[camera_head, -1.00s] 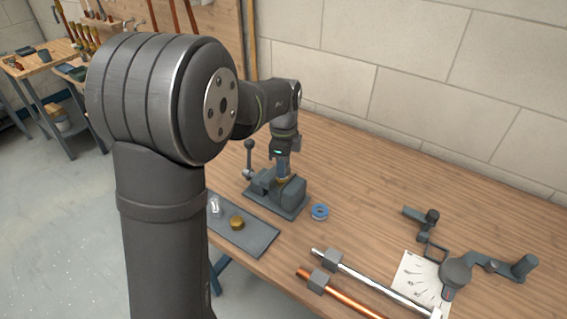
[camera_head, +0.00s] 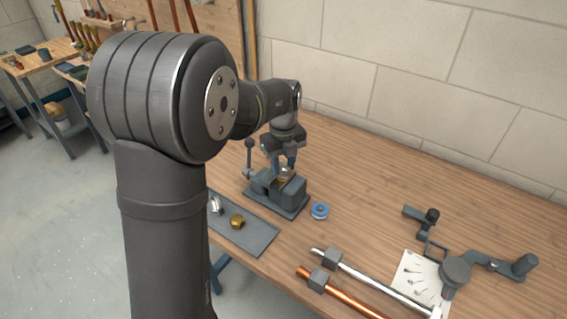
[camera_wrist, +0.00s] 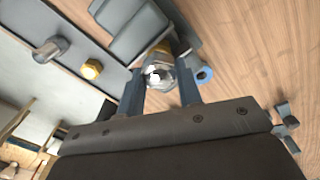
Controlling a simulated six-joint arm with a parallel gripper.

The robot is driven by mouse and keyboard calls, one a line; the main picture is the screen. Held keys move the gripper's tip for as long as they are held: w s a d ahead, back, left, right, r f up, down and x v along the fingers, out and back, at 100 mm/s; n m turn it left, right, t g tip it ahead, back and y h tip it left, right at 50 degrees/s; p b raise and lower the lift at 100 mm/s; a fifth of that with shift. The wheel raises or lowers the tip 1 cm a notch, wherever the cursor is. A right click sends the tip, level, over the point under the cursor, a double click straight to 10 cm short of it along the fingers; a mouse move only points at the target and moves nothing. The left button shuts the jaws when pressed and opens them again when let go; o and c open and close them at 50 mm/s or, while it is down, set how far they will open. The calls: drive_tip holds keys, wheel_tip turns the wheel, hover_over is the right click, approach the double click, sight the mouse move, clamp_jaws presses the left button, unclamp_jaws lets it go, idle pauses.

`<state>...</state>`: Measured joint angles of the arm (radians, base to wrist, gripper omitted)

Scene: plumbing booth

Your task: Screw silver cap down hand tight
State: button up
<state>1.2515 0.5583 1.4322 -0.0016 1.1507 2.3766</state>
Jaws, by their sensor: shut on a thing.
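The silver cap (camera_wrist: 159,76) sits between the two fingers of my gripper (camera_wrist: 160,88) in the wrist view, with a brass-coloured fitting (camera_wrist: 163,47) showing just past it. In the head view my gripper (camera_head: 284,163) points down over the grey vise (camera_head: 291,193), shut on the silver cap (camera_head: 285,171) at the top of the vise's jaws. The fitting's lower part is hidden by the vise. I cannot tell how far the cap is threaded on.
A grey mat (camera_head: 253,240) left of the vise holds a brass nut (camera_head: 237,222) and a silver fitting (camera_head: 216,205). A blue tape roll (camera_head: 320,211) lies right of the vise. Clamped pipes (camera_head: 345,300) and a dark tool (camera_head: 455,272) lie further right.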

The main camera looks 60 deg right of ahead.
sight(283, 165)
drive_tip(key=o, duration=1.9)
drive_tip(key=shift+c, duration=0.2)
drive_tip(key=shift+r, duration=2.5)
drive_tip(key=shift+c, duration=0.4)
